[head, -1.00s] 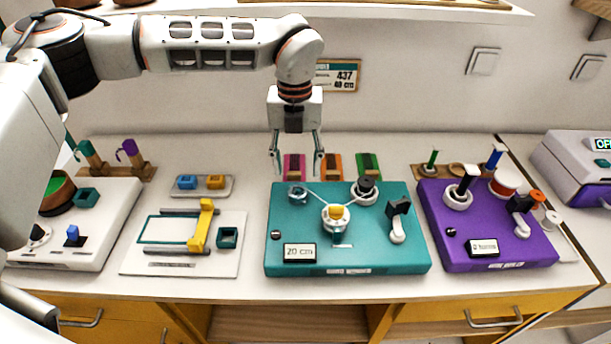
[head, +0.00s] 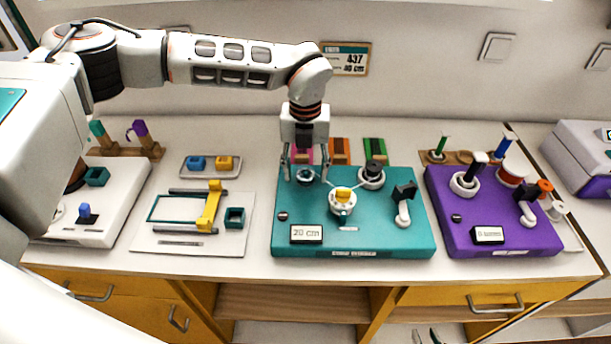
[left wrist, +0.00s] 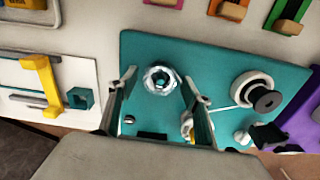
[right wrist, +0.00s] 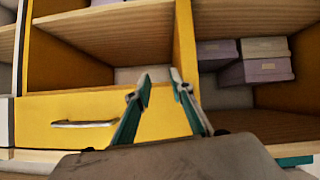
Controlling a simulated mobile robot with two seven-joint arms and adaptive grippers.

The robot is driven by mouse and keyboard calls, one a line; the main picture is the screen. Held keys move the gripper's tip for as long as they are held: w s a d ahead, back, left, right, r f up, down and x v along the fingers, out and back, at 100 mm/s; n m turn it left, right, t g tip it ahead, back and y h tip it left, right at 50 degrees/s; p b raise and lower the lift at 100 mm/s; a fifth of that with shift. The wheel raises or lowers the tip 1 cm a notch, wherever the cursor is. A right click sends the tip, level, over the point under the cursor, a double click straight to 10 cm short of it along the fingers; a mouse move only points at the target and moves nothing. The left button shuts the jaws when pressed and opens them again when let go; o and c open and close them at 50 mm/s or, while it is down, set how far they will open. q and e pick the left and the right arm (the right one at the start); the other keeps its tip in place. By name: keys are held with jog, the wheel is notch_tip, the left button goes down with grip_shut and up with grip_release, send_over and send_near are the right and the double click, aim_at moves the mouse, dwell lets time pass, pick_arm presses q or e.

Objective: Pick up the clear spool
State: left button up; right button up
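The clear spool (head: 305,175) sits on the back left part of the teal board (head: 385,240). In the left wrist view the clear spool (left wrist: 162,79) shows as a see-through ring with a dark centre, ahead of and between my fingers. My left gripper (head: 306,174) points down over the spool, fingers apart on either side of it in the head view; the gap to the spool is hard to judge. It also shows open in the left wrist view (left wrist: 155,92). My right gripper (right wrist: 154,84) is open and empty, facing the yellow cabinet.
The teal board also holds a white spool with a black top (head: 372,176), a yellow-topped hub (head: 342,201) and a crank (head: 403,205). A purple board (head: 515,240) stands to the right, a white board with a yellow slider (head: 209,207) to the left. Coloured holders line the back.

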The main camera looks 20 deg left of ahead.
pick_arm(q)
jog(key=c, duration=0.8)
jog(key=shift+r, duration=0.1)
